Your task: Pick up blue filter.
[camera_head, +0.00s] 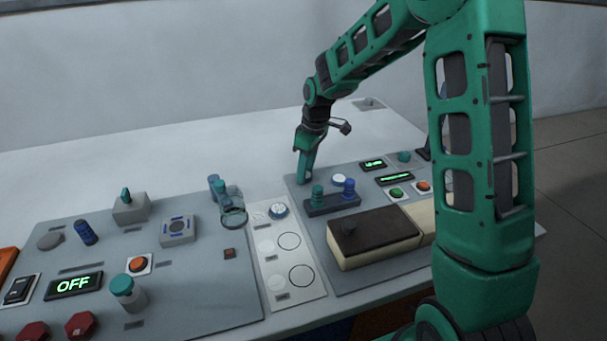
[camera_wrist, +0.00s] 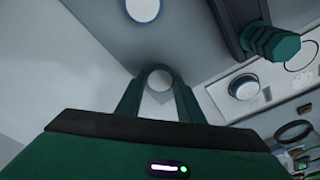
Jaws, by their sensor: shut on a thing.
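My gripper (camera_head: 304,181) points down at the panel's back left corner, behind the dark rack. In the wrist view its fingers (camera_wrist: 158,75) close around a pale round thing (camera_wrist: 160,82), of which little shows; I cannot tell whether it is a filter. A blue ribbed piece (camera_head: 349,188) stands on the rack (camera_head: 333,204) beside a teal one (camera_head: 318,194), apart from my gripper. Another blue ribbed piece (camera_head: 86,232) leans on the left panel. The teal piece also shows large in the wrist view (camera_wrist: 273,42). I cannot tell which blue piece is the filter.
A brown-topped box (camera_head: 373,236) stands in front of the rack. A white round button (camera_head: 339,180) lies behind the rack. Glass vessels (camera_head: 233,212) and a white strip with circles (camera_head: 285,262) lie left of the rack. The white table behind is mostly clear.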

